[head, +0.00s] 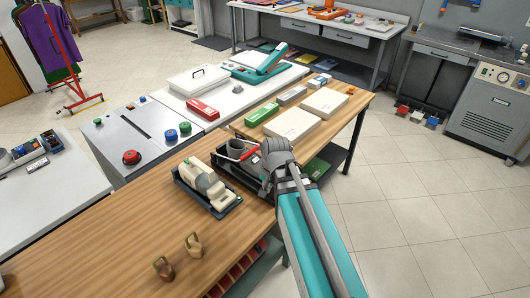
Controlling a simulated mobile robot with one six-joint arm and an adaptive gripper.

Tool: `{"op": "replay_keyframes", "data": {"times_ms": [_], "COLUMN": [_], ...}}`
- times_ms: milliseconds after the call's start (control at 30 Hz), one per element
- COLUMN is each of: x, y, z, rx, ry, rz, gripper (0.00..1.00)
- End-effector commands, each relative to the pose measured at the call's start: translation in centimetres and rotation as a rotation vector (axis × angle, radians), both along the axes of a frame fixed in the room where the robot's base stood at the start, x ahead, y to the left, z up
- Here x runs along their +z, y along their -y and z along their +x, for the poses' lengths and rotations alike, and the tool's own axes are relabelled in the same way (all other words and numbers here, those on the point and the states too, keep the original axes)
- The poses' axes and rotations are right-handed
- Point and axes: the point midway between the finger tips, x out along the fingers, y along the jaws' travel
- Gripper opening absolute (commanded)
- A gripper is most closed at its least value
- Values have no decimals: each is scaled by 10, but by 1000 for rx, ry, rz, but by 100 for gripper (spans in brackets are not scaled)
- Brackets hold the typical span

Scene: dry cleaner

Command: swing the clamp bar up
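My gripper (268,163) is at the wooden table's right edge, over a dark tray-like fixture (232,172).
A cream device in a dark tray (183,178) sits close on the left. Two small brown weights (193,245) stand nearer. Cream boxes (292,123) and a green box (262,114) lie beyond the fixture. The wooden table (110,240) has bare room at front left.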

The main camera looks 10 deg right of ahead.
Motion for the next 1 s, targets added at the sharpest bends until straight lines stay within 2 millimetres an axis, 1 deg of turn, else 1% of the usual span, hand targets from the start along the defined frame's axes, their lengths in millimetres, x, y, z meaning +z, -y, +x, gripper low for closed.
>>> {"op": "replay_keyframes", "data": {"times_ms": [33,100,467,700,900,1000], "x": [-4,-5,-8,-5,-1,1], "y": [3,5,26,48,67,74], "z": [14,28,102,150,182,192], "rx": [-83,-204,-833,-1241,-1526,-1623], "ry": [11,25,51,17,-38,-64], "rz": [29,75,358,583,763,828], "gripper": [0,0,0,0,0,0]}}
